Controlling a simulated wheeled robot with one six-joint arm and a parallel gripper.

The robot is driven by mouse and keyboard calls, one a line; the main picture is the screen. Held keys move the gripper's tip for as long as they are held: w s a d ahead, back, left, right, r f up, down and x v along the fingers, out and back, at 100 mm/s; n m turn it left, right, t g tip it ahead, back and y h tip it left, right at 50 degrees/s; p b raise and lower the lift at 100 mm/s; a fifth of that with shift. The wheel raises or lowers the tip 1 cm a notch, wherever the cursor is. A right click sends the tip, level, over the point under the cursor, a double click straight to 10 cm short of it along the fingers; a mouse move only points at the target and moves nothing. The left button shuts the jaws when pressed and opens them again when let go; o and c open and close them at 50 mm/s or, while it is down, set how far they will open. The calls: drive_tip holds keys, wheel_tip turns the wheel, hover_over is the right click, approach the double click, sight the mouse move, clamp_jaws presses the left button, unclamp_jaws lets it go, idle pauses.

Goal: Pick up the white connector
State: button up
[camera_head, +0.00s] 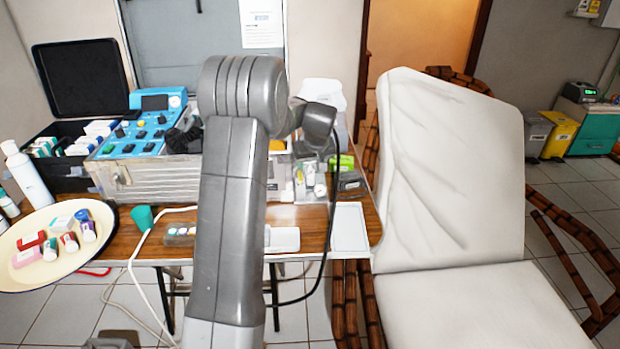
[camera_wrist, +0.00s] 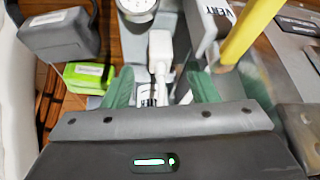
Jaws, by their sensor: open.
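A white connector (camera_wrist: 160,45) with a narrower white part lies in the upper middle of the wrist view. My gripper (camera_wrist: 161,76) is open, with one green finger on each side of the line of the connector. The connector's wide head shows just beyond the fingertips, and its narrower part runs back between them. I cannot tell whether either finger touches it. In the head view my arm hides the gripper, and I cannot make out the connector there.
In the wrist view a round white gauge (camera_wrist: 138,8) lies beyond the connector. A bright green box (camera_wrist: 86,77) and a dark grey block (camera_wrist: 60,35) are at left. A yellow bar (camera_wrist: 250,30) stands at right. The wooden table (camera_head: 130,240) is crowded; a white tray (camera_head: 349,230) is near its front edge.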

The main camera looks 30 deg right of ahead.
sight(311, 168)
drive_tip(key=shift+x, duration=1.05)
drive_tip(key=c, duration=1.1)
drive_tip(key=shift+c, duration=0.2)
wheel_tip(311, 168, up, 10)
drive_tip(key=shift+r+p, duration=0.1)
drive_tip(key=shift+p, duration=0.4)
